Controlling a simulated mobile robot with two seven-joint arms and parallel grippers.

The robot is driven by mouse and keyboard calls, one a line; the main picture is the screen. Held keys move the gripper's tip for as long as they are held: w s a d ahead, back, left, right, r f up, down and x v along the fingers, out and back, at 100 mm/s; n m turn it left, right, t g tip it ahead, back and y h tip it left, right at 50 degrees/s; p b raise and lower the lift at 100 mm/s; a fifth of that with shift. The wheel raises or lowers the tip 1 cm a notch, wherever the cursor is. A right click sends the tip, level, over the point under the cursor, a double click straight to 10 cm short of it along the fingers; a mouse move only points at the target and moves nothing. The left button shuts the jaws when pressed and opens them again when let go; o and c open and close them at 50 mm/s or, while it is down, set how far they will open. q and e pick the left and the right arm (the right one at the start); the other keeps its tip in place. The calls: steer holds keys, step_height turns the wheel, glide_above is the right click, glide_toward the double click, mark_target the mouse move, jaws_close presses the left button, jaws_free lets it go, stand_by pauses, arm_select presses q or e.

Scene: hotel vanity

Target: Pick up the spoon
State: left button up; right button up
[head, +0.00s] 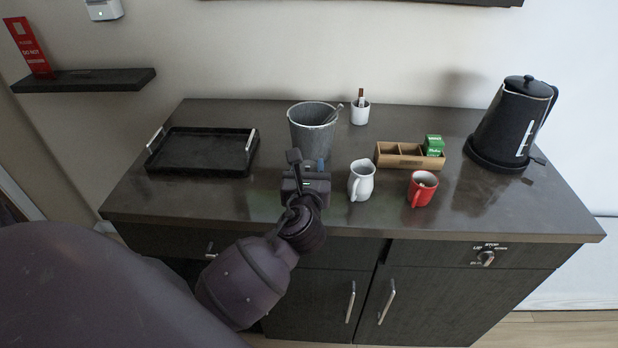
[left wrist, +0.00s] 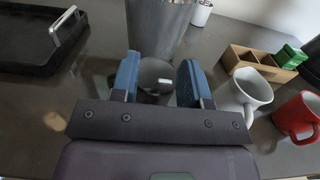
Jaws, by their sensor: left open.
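I cannot clearly make out a spoon. A thin metallic handle (head: 335,113) leans out over the right rim of a grey bucket (head: 310,135), and its lower end is hidden inside. A white cup (head: 360,114) behind it holds upright brown and white sticks. My left gripper (head: 307,163) is open, in front of the bucket near the counter's front. In the left wrist view, the blue-padded fingers (left wrist: 160,68) are apart, with the bucket (left wrist: 158,28) just beyond them. A grey rounded shape with a white patch shows between them; I cannot tell what it is.
A white jug (head: 361,182) and red mug (head: 422,188) stand right of my gripper. Behind them is a wooden divider box (head: 395,156) with green packets. A black kettle (head: 512,120) is far right, a black tray (head: 200,152) left. Counter between tray and bucket is clear.

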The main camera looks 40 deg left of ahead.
arm_select(q)
steer(key=shift+w+a, duration=0.35)
steer(key=shift+w, duration=0.15)
jaws_close()
